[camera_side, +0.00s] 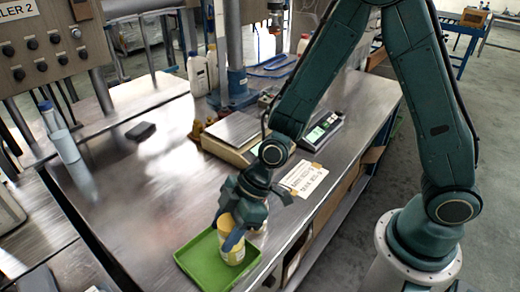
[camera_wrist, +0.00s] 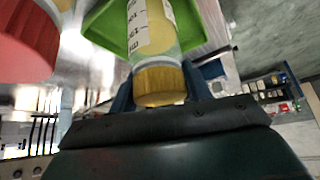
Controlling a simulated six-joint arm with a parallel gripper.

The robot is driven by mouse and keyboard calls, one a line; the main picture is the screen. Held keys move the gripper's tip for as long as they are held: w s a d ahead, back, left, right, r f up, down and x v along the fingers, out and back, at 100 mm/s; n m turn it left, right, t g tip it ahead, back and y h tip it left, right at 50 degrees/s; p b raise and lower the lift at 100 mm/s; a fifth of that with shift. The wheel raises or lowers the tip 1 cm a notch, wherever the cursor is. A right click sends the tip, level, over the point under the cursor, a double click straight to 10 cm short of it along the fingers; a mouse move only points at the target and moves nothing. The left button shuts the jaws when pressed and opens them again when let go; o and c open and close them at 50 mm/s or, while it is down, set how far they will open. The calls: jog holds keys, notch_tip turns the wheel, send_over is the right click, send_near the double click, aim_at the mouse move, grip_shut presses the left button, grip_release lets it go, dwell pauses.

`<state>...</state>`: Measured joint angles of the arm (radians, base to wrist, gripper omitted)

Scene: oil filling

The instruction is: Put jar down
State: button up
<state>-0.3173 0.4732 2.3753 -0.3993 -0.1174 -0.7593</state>
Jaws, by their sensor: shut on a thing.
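The jar (camera_side: 232,252) has pale yellow contents and stands upright over the green tray (camera_side: 192,262) at the front of the steel table. In the wrist view the jar (camera_wrist: 153,40) shows a yellow-gold lid and a white label with printed marks. My gripper (camera_side: 234,236) is shut on the jar, with blue fingers on either side of it. In the wrist view the gripper (camera_wrist: 160,92) has the lid between its fingers. The green tray (camera_wrist: 106,28) lies behind the jar there. I cannot tell whether the jar's base touches the tray.
A scale (camera_side: 232,132) and a dark device (camera_side: 322,130) stand behind on the table, with a paper sign (camera_side: 304,178) nearer. A clear bottle (camera_side: 62,138) stands at the left. A red-capped object (camera_wrist: 25,40) is close in the wrist view.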

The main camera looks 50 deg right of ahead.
jog(key=shift+f, duration=0.1)
jog(key=o, duration=1.3)
jog(key=shift+o, duration=0.2)
jog(key=shift+v, duration=1)
jog(key=v, duration=1)
